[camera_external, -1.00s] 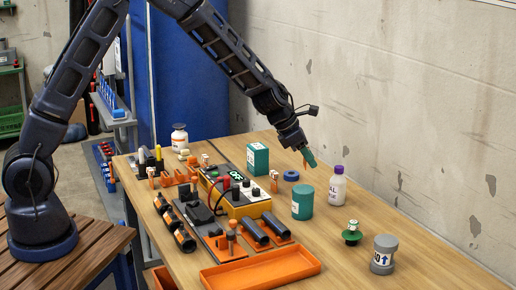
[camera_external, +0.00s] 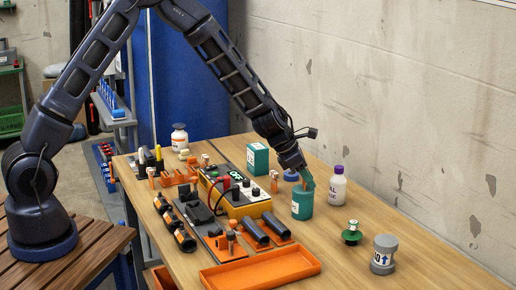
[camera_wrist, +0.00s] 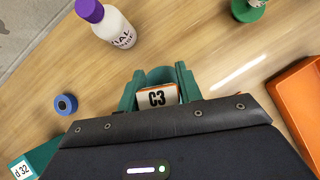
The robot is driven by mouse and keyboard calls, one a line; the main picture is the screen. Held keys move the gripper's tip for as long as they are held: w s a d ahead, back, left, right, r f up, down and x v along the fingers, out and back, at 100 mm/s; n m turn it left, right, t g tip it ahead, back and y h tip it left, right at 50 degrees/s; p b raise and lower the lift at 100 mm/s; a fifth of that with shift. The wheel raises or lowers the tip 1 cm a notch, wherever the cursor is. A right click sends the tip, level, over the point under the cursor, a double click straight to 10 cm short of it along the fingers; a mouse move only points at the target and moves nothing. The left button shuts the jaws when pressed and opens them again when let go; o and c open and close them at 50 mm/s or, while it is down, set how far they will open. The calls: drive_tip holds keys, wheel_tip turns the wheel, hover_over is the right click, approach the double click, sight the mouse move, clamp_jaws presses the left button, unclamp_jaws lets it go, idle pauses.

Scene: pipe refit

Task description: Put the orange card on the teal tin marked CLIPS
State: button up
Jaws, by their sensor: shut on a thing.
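My gripper (camera_external: 306,182) has green fingers and is shut on the orange card. In the wrist view my gripper (camera_wrist: 158,92) holds the card (camera_wrist: 157,97) between its fingertips; its white face is marked C3, with an orange edge. The teal tin (camera_external: 302,206) stands upright on the table, directly below my gripper. Part of the tin (camera_wrist: 160,74) shows just beyond the card in the wrist view. The CLIPS marking is not readable. I cannot tell whether the card touches the tin's top.
A white bottle with a purple cap (camera_external: 337,187) stands right of the tin. A blue ring (camera_external: 291,175) lies behind it. A teal box (camera_external: 257,159), a yellow meter (camera_external: 248,205) and an orange tray (camera_external: 262,270) are around it. The table's right front is mostly clear, with a grey pipe piece (camera_external: 383,254).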

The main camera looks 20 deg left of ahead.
drive_tip(key=shift+f, duration=0.1)
drive_tip(key=o, duration=1)
drive_tip(key=shift+c, duration=0.2)
